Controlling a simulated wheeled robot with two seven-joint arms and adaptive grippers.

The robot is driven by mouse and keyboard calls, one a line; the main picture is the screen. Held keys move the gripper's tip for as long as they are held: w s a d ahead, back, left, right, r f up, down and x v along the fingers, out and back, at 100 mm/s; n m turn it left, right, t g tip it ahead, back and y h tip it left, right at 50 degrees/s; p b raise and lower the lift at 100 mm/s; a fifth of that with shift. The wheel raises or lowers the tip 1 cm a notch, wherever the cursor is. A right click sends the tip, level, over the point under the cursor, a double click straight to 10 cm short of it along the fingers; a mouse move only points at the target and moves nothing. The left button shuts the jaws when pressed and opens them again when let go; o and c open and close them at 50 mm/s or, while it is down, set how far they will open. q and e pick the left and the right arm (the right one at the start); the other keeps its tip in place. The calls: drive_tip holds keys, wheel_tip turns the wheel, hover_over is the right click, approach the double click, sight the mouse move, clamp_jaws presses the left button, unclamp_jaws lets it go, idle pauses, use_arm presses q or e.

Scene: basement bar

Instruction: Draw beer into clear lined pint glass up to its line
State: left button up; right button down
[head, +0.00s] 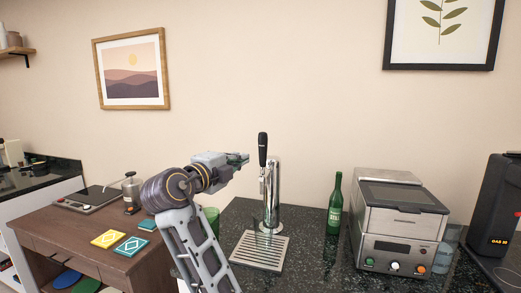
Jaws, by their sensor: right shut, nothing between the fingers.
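The beer tap (271,200) is a chrome column with an upright black handle (263,148), standing on the dark counter behind a slatted metal drip tray (258,262). A faint see-through shape shows over the tray under the spout; I cannot tell if it is a glass. A clear glass (446,252) stands at the right, partly beside the steel machine; I cannot make out a line on it. My right gripper (240,159) is shut and empty, just left of the tap handle; I cannot tell if it touches it. My left gripper is out of view.
A green bottle (335,208) and a steel machine (398,222) stand right of the tap. A green glass (211,218) is partly hidden behind my right arm. A wooden table (60,232) with coasters (131,246) stands left. A black machine (496,205) is far right.

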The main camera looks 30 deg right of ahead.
drive_tip(key=shift+d, duration=0.1)
drive_tip(key=p, duration=0.4)
approach(266, 146)
drive_tip(key=x, duration=0.5)
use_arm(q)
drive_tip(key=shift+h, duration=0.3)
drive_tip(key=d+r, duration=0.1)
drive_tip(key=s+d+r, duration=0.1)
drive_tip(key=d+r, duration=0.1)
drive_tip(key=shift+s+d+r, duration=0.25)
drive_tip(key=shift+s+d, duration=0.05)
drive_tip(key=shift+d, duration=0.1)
use_arm(e)
drive_tip(key=shift+w+d, duration=0.25)
drive_tip(key=shift+d, duration=0.25)
